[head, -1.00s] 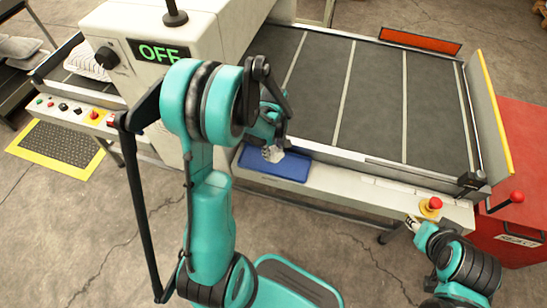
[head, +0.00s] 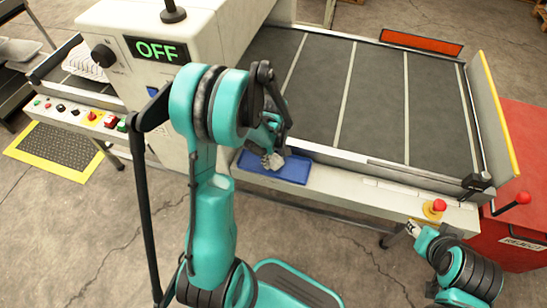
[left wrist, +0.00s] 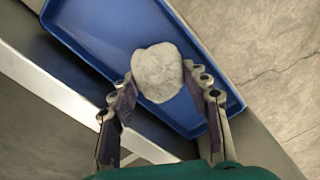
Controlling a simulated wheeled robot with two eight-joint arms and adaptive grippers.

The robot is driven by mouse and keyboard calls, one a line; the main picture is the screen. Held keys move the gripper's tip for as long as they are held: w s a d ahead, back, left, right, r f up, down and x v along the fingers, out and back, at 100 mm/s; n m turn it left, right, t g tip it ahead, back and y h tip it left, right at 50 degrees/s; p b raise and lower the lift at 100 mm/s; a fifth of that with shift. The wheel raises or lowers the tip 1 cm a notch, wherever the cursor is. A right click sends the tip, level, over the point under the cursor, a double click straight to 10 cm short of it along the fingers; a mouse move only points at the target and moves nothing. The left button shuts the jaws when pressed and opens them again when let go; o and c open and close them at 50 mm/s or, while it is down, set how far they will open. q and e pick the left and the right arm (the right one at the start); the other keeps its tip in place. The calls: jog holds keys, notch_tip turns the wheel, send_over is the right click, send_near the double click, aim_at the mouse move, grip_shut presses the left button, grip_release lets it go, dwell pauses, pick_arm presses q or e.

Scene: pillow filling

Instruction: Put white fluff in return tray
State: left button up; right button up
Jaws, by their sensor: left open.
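The white fluff (left wrist: 158,70) is a rounded, greyish-white lump. It shows over the blue tray (left wrist: 103,58), between the two fingers of my left gripper (left wrist: 162,84). It appears to lie on the tray floor; whether a finger touches it I cannot tell. In the head view the fluff (head: 272,161) is at the left part of the blue tray (head: 297,172), just below my left gripper (head: 275,150), which is open. The tray sits on the machine's front ledge. My right gripper (head: 413,228) is small at the lower right; its jaws are unclear.
A conveyor (head: 375,95) with pale cross strips lies behind the tray. The machine housing with a green OFF display (head: 157,50) stands left. A red emergency button (head: 438,205) sits on the ledge's right end, beside a red reject bin (head: 515,225).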

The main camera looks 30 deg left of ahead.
aim_at(274, 158)
pick_arm(q)
jog(key=shift+r, duration=0.3)
notch_tip(274, 158, up, 12)
jog(key=p, duration=0.5)
jog(key=s+d+r+m+t, duration=0.7)
jog(key=s+d+r+m, duration=0.4)
jog(key=m, duration=0.3)
jog(key=shift+r, duration=0.55)
jog(key=shift+s, duration=0.15)
